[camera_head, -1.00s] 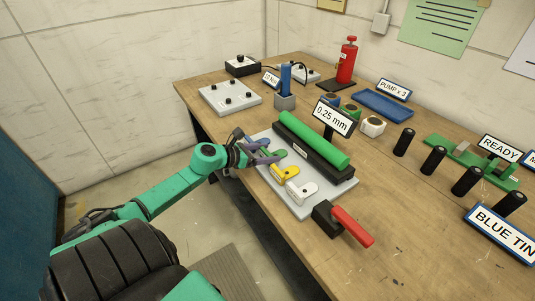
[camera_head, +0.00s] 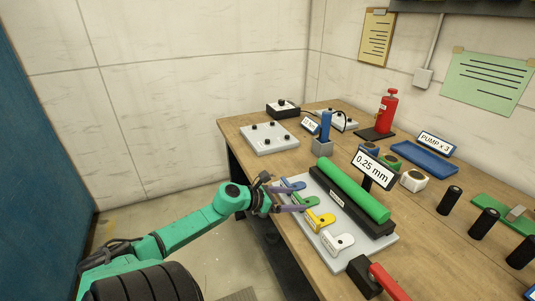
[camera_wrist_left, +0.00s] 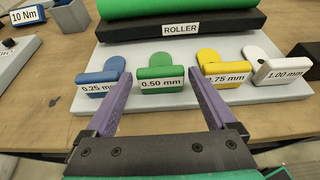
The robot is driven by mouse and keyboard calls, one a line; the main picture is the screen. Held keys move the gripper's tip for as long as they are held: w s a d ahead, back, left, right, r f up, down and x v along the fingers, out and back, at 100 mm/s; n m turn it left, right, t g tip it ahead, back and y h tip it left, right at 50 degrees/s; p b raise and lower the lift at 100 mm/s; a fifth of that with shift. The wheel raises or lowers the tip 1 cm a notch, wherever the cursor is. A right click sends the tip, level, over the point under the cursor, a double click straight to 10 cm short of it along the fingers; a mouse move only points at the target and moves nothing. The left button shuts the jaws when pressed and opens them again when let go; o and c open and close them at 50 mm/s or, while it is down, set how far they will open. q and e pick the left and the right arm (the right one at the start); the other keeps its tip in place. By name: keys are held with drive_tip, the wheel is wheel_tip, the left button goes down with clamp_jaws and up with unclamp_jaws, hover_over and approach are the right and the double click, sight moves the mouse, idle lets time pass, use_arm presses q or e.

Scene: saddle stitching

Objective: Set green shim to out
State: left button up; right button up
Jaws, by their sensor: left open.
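The green shim (camera_wrist_left: 161,75), labelled 0.50 mm, lies on the grey plate (camera_wrist_left: 140,52) in front of the roller in the left wrist view. It also shows in the head view (camera_head: 305,200), partly hidden by the gripper. My left gripper (camera_wrist_left: 162,88) is open, with one purple finger on each side of the green shim's labelled end. It also shows at the table edge in the head view (camera_head: 290,197). I cannot tell whether the fingers touch the shim. My right gripper is not in view.
The blue shim (camera_wrist_left: 103,77) is just left of the left finger, and the yellow shim (camera_wrist_left: 218,69) is just right of the other. The white shim (camera_wrist_left: 275,66) is farther right. The green roller (camera_head: 352,189) stands behind them. A red-handled lever (camera_head: 388,281) is at the plate's near end.

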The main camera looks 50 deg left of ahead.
use_arm(q)
drive_tip(key=v, duration=1.2)
drive_tip(key=shift+s+b, duration=0.25)
drive_tip(key=shift+b, duration=0.1)
drive_tip(key=shift+a, duration=0.1)
drive_tip(key=s+a+f+n+y, duration=0.2)
drive_tip(key=a+f+n+y, duration=0.15)
drive_tip(key=f+n, duration=0.6)
drive_tip(key=s+a+f+n+y, duration=0.2)
drive_tip(key=a+f+n, duration=0.3)
drive_tip(key=f+n, duration=0.4)
drive_tip(key=s+d+f+n+g+y, duration=0.1)
drive_tip(key=s+d+f+n+g, duration=0.15)
drive_tip(key=f, duration=0.45)
drive_tip(key=s+d+f+n+g+y, duration=0.1)
drive_tip(key=s+f+n, duration=0.25)
drive_tip(key=f, duration=0.45)
drive_tip(key=s+d+f+n+g+h, duration=0.1)
drive_tip(key=s+d+f+n+g, duration=0.3)
drive_tip(key=d, duration=0.7)
drive_tip(key=s+d+f+n+g+h, duration=0.2)
drive_tip(key=s+d+f+n+g, duration=0.2)
drive_tip(key=s+d+f+n, duration=0.4)
drive_tip(key=s+d+f, duration=0.3)
drive_tip(key=s+f, duration=0.2)
drive_tip(key=f, duration=0.2)
drive_tip(key=shift+f, duration=0.3)
